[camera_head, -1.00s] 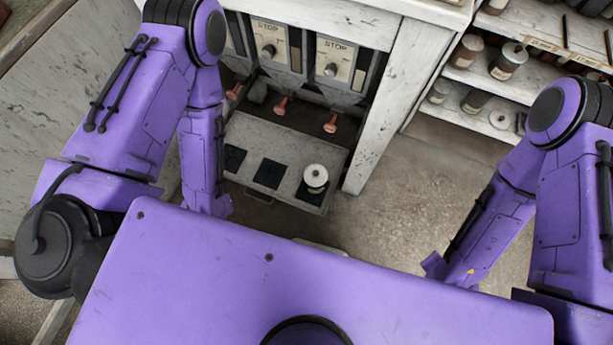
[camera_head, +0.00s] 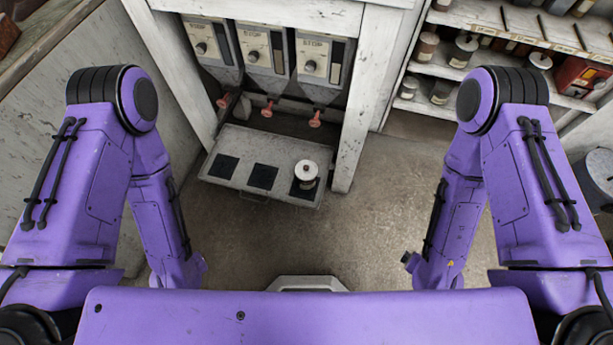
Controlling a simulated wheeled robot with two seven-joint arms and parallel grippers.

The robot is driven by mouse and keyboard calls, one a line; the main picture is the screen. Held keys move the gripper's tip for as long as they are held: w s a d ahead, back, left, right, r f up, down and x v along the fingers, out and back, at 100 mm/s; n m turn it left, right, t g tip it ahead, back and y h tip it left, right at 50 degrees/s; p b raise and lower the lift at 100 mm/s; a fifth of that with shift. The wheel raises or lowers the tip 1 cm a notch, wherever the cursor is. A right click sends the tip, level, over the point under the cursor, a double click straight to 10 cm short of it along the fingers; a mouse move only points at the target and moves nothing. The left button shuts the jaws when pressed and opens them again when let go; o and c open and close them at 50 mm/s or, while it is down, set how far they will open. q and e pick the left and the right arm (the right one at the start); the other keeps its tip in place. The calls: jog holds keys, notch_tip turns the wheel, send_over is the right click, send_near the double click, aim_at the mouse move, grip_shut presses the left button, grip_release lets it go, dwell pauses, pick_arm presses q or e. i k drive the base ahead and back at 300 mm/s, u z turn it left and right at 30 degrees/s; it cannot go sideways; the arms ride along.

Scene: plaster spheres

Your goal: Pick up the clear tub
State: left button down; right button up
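The tray (camera_head: 232,142) sits low at the front of a dispenser cabinet. My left forearm hangs down left of the tray and my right forearm hangs to its right, both apart from the tub. Neither gripper's fingers show; they are out of sight below the forearms or behind my body.
Several dispensers (camera_head: 257,48) with red spouts hang above the tray. A white cabinet post (camera_head: 357,120) rises just right of the tub. Shelves with jars (camera_head: 463,50) stand at the right. The floor (camera_head: 330,235) between my arms and the tray is clear.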

aim_at(310, 184)
jog(key=u, duration=1.95)
jog(key=i, duration=1.15)
jog(key=z, duration=3.6)
